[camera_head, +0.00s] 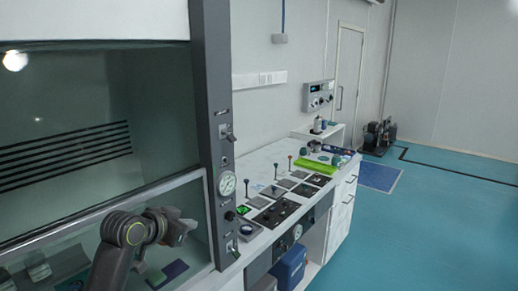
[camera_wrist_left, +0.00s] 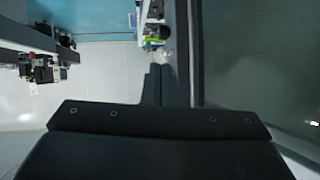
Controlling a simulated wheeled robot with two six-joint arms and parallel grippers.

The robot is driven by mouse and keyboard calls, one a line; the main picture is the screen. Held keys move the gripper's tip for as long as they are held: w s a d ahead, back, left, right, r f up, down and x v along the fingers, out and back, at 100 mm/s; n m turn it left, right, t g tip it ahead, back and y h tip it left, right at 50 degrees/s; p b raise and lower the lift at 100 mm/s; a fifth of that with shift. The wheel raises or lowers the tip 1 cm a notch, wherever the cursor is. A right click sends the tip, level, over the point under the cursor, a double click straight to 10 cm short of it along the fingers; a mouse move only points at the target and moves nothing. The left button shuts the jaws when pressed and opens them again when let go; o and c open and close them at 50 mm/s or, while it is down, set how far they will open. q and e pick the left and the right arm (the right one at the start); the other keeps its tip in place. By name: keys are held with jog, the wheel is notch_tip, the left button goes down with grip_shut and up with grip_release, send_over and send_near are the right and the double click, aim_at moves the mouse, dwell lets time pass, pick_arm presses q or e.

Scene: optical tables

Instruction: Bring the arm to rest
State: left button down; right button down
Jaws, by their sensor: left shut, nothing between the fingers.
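My left arm (camera_head: 128,232) comes in from the bottom left in the head view, bent at a grey joint in front of the fume hood's glass. My left gripper (camera_head: 182,226) is at its end, small and partly hidden by the wrist. In the left wrist view the dark gripper body fills the bottom, and the narrow fingers (camera_wrist_left: 163,84) show together beyond it, with nothing seen between them. My right gripper is in neither view.
The fume hood's dark post (camera_head: 212,130) with a gauge stands just right of my left gripper. A white bench (camera_head: 262,160) with instruments, posts and a green tray (camera_head: 314,165) runs back from it. The blue-green floor (camera_head: 430,220) at right is clear.

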pick_arm(q)
jog(key=s+a+f+n+g+y, duration=0.2)
jog(key=s+a+f, duration=0.1)
jog(key=s+f, duration=0.7)
jog(key=s+a+f+n+g+y, duration=0.15)
jog(key=s+a+f, duration=0.25)
jog(key=s+f, duration=0.7)
jog(key=s+a+f+n+g+y, duration=0.2)
jog(key=s, duration=0.9)
jog(key=s+a+f+n+g+y, duration=0.2)
jog(key=s, duration=1)
notch_tip(320, 180, down, 26)
jog(key=a+b, duration=0.2)
jog(key=b, duration=0.1)
jog(key=s+f+g+b, duration=0.1)
jog(key=s+f, duration=0.6)
jog(key=f, duration=0.2)
jog(key=s+d+f+g+h+b, duration=0.1)
jog(key=s+f, duration=0.6)
jog(key=f, duration=0.3)
jog(key=shift+s+d+f, duration=0.2)
jog(key=shift+d+f, duration=0.05)
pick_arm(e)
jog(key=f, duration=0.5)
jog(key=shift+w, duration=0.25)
